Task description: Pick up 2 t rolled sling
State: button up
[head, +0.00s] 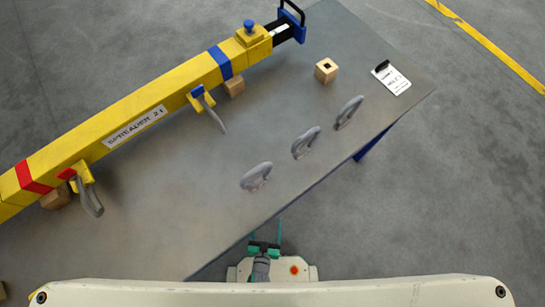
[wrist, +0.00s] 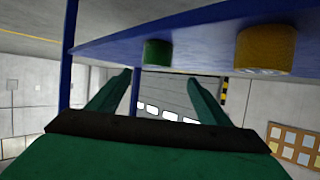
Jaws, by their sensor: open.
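In the wrist view a green roll (wrist: 157,53), which looks like the 2 t rolled sling by its colour, sits against a blue shelf (wrist: 120,43). No label is readable. A larger yellow roll (wrist: 266,52) is to its right. My gripper (wrist: 158,80) is open and empty. Its green fingers reach toward the shelf, and the green roll shows just beyond the gap between them, apart from them. In the head view my gripper (head: 264,247) is at the near edge of the grey tabletop (head: 190,220). The rolls are not visible there.
A yellow spreader beam (head: 140,115) lies along the tabletop's far side. A blue post (wrist: 68,70) is left of my fingers. Floor right of the table is clear.

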jog(key=shift+d+f+x, duration=0.1)
jog(key=shift+d+x, duration=0.05)
jog(key=shift+x, duration=1.8)
jog(key=shift+d+f+x, duration=0.1)
jog(key=shift+d+x, duration=0.05)
jog(key=shift+x, duration=1.8)
jog(key=shift+d+f+x, duration=0.15)
jog(key=shift+x, duration=1.8)
jog(key=shift+s, duration=0.2)
jog(key=shift+c, duration=0.6)
jog(key=c, duration=1.1)
jog(key=shift+r, duration=0.1)
jog(key=shift+c, duration=0.4)
